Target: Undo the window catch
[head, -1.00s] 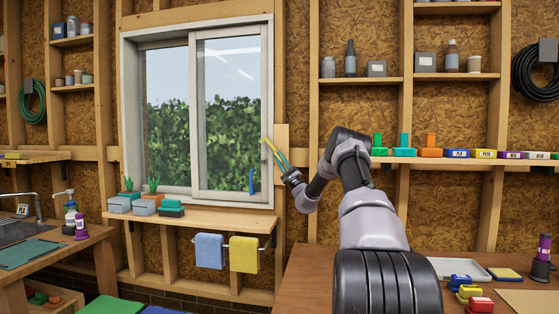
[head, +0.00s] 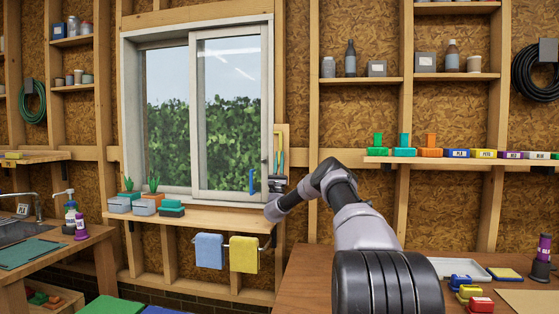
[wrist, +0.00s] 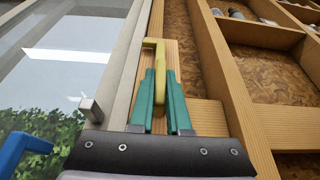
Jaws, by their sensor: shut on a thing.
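The window catch is a yellow lever (wrist: 160,52) on a pale wooden board (wrist: 171,30) at the right side of the window. It stands upright, and its top bends left towards the window frame. My gripper (wrist: 161,78) has its teal fingers closed on both sides of the lever's lower part. In the head view my gripper (head: 280,153) points up at the board, and the lever there is small and partly hidden. The sliding window (head: 229,110) has a blue handle (head: 252,181), which also shows in the wrist view (wrist: 14,152). A small metal block (wrist: 91,108) sticks out left of the lever.
A sill shelf (head: 215,219) with small boxes and plants runs below the window. A rail under it carries a blue towel (head: 209,251) and a yellow towel (head: 244,254). A wall shelf (head: 470,160) with several coloured items is at the right, above a workbench (head: 310,275).

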